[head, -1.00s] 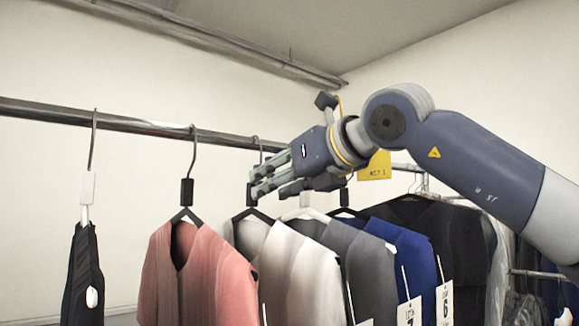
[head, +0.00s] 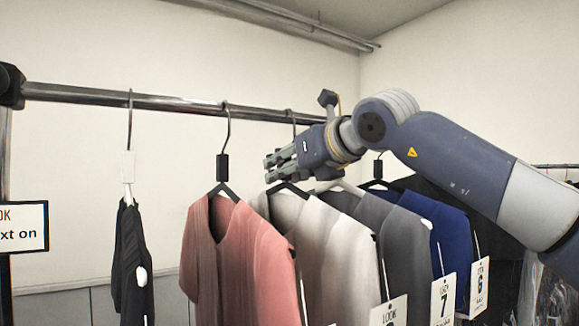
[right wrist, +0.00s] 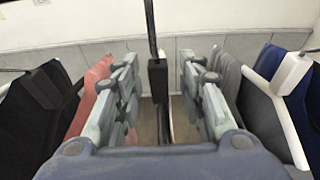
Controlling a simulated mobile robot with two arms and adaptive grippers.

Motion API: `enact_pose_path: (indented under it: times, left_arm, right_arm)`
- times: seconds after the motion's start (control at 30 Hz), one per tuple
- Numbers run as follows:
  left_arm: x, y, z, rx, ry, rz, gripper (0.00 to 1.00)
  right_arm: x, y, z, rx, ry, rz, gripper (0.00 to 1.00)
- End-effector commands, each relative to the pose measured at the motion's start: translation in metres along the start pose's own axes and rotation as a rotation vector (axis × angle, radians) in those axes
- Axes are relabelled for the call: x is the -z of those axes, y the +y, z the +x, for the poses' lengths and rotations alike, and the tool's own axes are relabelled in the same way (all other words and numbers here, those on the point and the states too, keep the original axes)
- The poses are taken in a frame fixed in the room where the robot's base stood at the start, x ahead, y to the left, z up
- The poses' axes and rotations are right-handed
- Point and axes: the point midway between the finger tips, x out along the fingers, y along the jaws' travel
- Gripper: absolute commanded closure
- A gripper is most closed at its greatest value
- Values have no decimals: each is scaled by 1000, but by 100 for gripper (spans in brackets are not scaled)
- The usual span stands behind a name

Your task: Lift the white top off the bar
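The white top (head: 333,252) hangs on a black hanger (head: 287,188) between the pink top (head: 238,255) and the grey top (head: 385,222). Its hook goes up to the metal bar (head: 175,103). My right gripper (head: 270,167) is at the height of this hanger's neck, just above the white top's shoulders, and covers the neck in the head view. In the right wrist view, my right gripper (right wrist: 157,82) is open, with a hanger's black block (right wrist: 157,76) between the fingers and gaps on both sides. My left gripper is out of view.
A dark garment (head: 132,255) hangs apart at the left. A blue top (head: 440,225) and black clothes hang close behind the grey one, with numbered tags (head: 443,298). A sign (head: 22,228) stands at the left edge. The bar is free between the dark garment and the pink top.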

Motion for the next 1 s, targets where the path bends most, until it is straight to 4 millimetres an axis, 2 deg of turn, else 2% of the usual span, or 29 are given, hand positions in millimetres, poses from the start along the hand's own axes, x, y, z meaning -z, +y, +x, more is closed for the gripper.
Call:
enact_pose_path:
  times: [0.1,0.17,0.27,0.3,0.57,1.0]
  left_arm:
    - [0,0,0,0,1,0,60]
    - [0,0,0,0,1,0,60]
    - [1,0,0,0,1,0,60]
    - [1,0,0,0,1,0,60]
    - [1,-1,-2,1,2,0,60]
    - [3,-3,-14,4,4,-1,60]
  right_arm:
    - [0,0,0,0,0,0,63]
    - [0,0,0,0,0,0,75]
    - [0,0,0,0,0,0,97]
    - [0,0,0,0,0,0,100]
    - [-3,0,-2,-1,-2,0,100]
    - [-21,0,-6,0,-3,0,100]
